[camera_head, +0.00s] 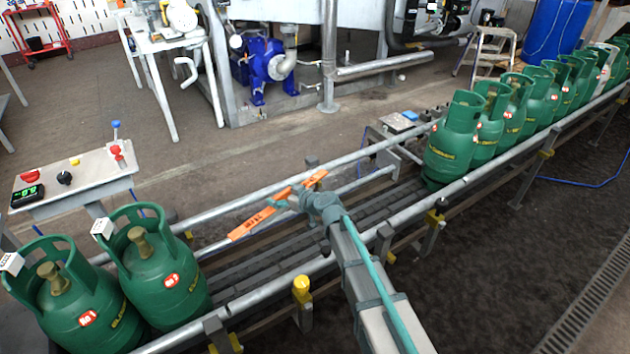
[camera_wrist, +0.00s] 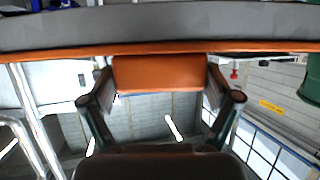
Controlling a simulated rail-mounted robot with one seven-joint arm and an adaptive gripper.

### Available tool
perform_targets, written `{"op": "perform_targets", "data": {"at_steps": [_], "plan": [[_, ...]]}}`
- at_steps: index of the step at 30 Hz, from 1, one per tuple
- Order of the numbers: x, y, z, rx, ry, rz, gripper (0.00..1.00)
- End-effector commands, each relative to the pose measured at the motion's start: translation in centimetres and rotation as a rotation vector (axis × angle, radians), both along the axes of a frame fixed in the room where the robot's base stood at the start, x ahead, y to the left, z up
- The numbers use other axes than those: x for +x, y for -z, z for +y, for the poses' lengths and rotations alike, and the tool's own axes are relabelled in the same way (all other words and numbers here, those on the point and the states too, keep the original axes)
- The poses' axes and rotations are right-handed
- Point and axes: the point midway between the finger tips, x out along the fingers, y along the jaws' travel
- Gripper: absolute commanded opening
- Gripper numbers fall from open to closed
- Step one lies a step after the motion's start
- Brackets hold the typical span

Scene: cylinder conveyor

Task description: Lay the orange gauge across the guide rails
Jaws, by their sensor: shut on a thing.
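The orange gauge (camera_head: 252,222) is a long flat bar, with dark lettering near its lower left end. My gripper (camera_head: 291,198) is shut on it near the middle. In the head view the gauge slants over the conveyor, at a shallow angle to the far guide rail (camera_head: 238,205), and its upper right end overlaps that rail. I cannot tell whether it touches the rail. The near guide rail (camera_head: 262,292) runs below it in the picture. In the wrist view the gauge's orange grip block (camera_wrist: 160,74) sits between my fingers, and its bar spans the picture above.
Two green gas cylinders (camera_head: 155,268) stand on the conveyor at lower left. A row of several more starts at right with a near cylinder (camera_head: 452,145). The conveyor between is free of cylinders. A control box (camera_head: 75,177) stands at left, and a yellow-capped post (camera_head: 302,284) by the near rail.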

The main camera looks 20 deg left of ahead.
Motion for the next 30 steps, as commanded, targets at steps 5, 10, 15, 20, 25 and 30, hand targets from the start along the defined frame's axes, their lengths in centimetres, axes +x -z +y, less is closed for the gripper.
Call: {"op": "perform_targets", "data": {"at_steps": [5, 10, 15, 20, 25, 30], "plan": [[-3.4, 3.1, 6.3, 0.002, -0.280, 0.001, 0.36], [-7.3, 4.8, 11.5, 0.003, -0.603, -0.002, 0.36], [-9.9, 4.6, 14.2, 0.003, -0.901, -0.006, 0.36], [-11.4, 2.8, 14.6, 0.003, -1.117, -0.006, 0.36], [-12.9, 1.6, 13.8, 0.002, -1.257, -0.004, 0.36], [-13.3, 1.5, 13.4, 0.003, -1.310, -0.003, 0.36]]}}
